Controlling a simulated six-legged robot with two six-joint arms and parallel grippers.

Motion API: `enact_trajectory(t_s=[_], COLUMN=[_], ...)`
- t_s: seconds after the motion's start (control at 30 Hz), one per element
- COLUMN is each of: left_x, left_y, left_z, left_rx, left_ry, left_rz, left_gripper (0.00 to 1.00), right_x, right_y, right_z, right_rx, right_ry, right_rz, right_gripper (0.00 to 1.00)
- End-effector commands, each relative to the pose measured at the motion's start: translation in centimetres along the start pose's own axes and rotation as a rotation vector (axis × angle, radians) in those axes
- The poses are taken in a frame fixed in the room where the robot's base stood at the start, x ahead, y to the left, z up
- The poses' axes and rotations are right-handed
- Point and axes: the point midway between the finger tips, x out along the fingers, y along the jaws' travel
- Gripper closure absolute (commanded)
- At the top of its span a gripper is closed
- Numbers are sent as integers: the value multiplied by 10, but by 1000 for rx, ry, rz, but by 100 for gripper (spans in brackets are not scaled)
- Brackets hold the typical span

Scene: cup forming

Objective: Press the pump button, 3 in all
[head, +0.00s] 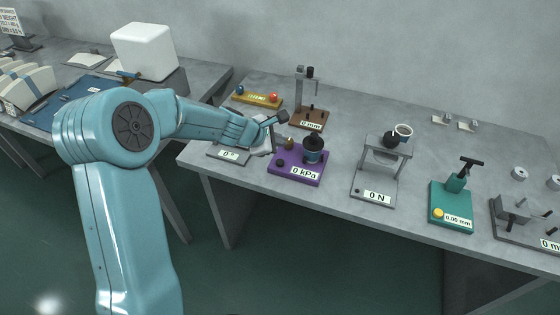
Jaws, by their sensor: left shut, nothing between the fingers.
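A purple device (288,174) labelled "0 kPa" sits near the front edge of the right table. A black-topped cylinder with a blue band (313,151) stands on it, with a small dark knob (280,163) at its front left and a small brass piece (290,142) at the back. I cannot tell for sure which of these is the pump button. My left gripper (282,117) is shut and empty, just up and left of the purple device in the picture. It partly covers a grey scale (228,154) reading "0". My right gripper is not in view.
A brown stand (308,121) and a yellow box with red and blue knobs (262,98) lie behind. To the right are a grey "0 N" press (375,190), a white cup (404,131) and a green gauge device (450,205). A white block (145,50) stands on the left table.

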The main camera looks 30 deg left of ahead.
Motion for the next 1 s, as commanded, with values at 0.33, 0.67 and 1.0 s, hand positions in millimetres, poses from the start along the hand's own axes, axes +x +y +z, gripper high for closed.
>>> enact_trajectory(t_s=[0.33, 0.67, 1.0], left_x=[0, 0, -4], left_y=[0, 0, 3], left_z=[0, 0, 3], left_rx=[0, 0, 0], left_ry=[0, 0, 0], left_rz=[0, 0, 0], left_gripper=[100, 100, 100], right_x=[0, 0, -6], right_y=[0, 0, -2], right_z=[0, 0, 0], right_rx=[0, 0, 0], right_ry=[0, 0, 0], right_rz=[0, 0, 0], right_gripper=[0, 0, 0])
